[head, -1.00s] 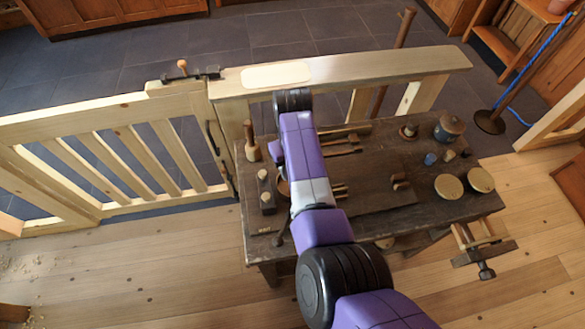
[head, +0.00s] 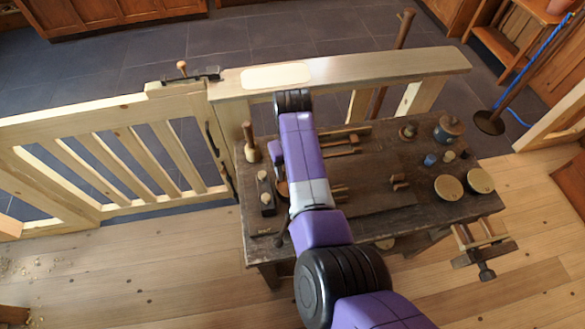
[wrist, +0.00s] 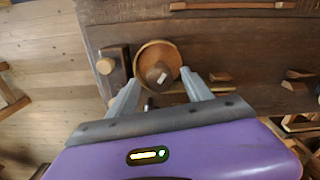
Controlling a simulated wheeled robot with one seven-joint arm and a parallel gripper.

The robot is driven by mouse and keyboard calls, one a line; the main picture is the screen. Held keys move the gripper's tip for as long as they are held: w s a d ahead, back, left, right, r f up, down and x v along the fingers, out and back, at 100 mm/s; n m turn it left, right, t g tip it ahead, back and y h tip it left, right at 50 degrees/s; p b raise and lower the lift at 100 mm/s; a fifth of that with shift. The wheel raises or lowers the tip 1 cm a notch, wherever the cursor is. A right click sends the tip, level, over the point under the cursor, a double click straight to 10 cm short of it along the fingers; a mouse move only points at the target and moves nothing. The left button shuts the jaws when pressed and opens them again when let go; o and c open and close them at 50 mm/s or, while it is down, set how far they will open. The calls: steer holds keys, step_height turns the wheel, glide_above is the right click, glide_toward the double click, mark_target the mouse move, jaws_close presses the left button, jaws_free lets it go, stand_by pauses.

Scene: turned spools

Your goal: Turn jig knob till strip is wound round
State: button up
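In the wrist view a round wooden disc (wrist: 147,52) with a raised knob (wrist: 157,72) in its middle stands over the dark workbench (wrist: 230,45). A small white mark shows on the knob. My gripper (wrist: 161,76) has its two grey fingers apart, one on each side of the knob. The fingertips are near the disc's rim, with gaps seen beside the knob. I cannot tell whether they touch the disc. In the head view my arm hides the gripper and most of the disc, whose edge (head: 282,189) just shows. I cannot make out a strip.
A wooden block with light pegs (head: 266,193) and a mallet-like tool (head: 250,142) stand left of the arm. Round discs (head: 449,187), a lidded pot (head: 448,128) and small pieces lie at the bench's right. A railing (head: 350,70) with a gate (head: 120,150) runs behind.

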steer(key=shift+r+b, duration=0.55)
steer(key=shift+r, duration=3.35)
